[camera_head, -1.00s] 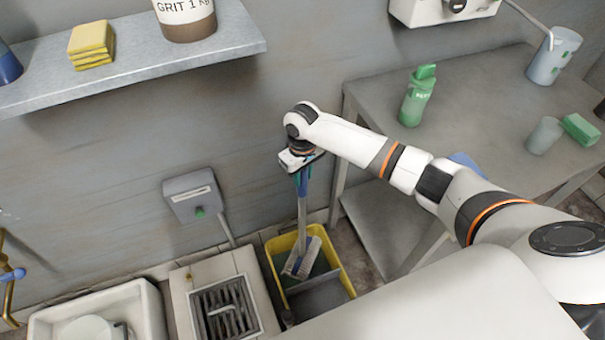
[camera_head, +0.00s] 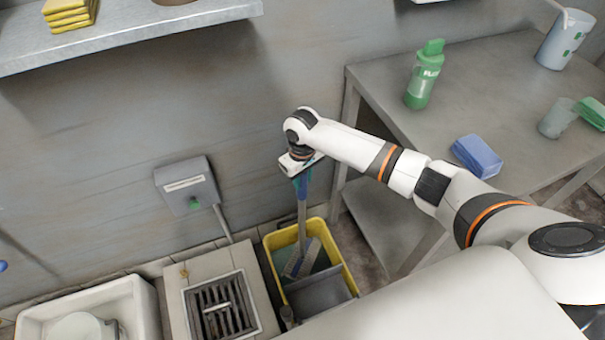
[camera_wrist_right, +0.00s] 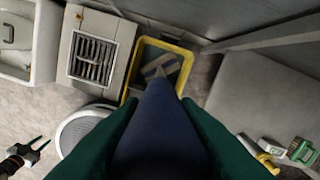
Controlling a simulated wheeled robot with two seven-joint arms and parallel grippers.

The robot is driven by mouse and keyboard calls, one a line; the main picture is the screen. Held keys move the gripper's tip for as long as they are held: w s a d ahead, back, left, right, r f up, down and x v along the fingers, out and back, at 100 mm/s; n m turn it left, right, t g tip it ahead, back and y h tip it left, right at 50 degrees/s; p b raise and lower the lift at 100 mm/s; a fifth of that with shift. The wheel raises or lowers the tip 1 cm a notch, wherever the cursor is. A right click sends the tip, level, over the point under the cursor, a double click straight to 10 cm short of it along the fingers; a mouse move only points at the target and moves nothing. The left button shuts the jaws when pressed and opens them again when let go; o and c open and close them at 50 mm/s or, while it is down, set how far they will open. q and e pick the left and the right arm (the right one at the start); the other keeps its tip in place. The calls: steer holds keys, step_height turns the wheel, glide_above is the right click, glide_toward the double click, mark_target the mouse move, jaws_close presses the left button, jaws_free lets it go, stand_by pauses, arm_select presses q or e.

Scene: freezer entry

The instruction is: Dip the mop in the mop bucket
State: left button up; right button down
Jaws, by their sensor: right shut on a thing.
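My right gripper (camera_head: 298,167) is shut on the blue upper end of the mop (camera_head: 302,212). In the right wrist view, its dark green fingers (camera_wrist_right: 155,135) press on both sides of the blue handle. The handle runs down nearly upright, and the pale mop head (camera_head: 302,260) is inside the yellow mop bucket (camera_head: 348,268), below its rim. The wrist view also shows the head in the bucket (camera_wrist_right: 131,88), partly hidden by the handle. A small dark part with green tips (camera_wrist_right: 35,152), likely my left gripper, shows at the lower left of the wrist view.
A floor drain (camera_head: 220,305) and a white sink (camera_head: 140,292) lie left of the bucket. A grey table (camera_head: 470,105) stands to the right, with a green bottle (camera_head: 424,78) and a blue sponge (camera_head: 477,156). A shelf (camera_head: 130,40) juts out at upper left.

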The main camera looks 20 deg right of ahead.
steer(key=shift+f+b, duration=2.25)
steer(key=shift+f, duration=2.65)
step_height(320, 180, up, 14)
steer(key=p, duration=1.4)
steer(key=shift+f, duration=0.1)
step_height(320, 180, up, 10)
steer(key=p, duration=0.6)
glide_above(302, 198)
steer(key=w, duration=0.1)
steer(key=shift+w+d+r+p, duration=0.1)
steer(key=shift+d+r+p, duration=0.15)
steer(key=shift+r, duration=0.4)
steer(key=shift+w+d+r+p, duration=0.1)
steer(key=shift+r+p, duration=0.25)
steer(key=shift+r, duration=0.3)
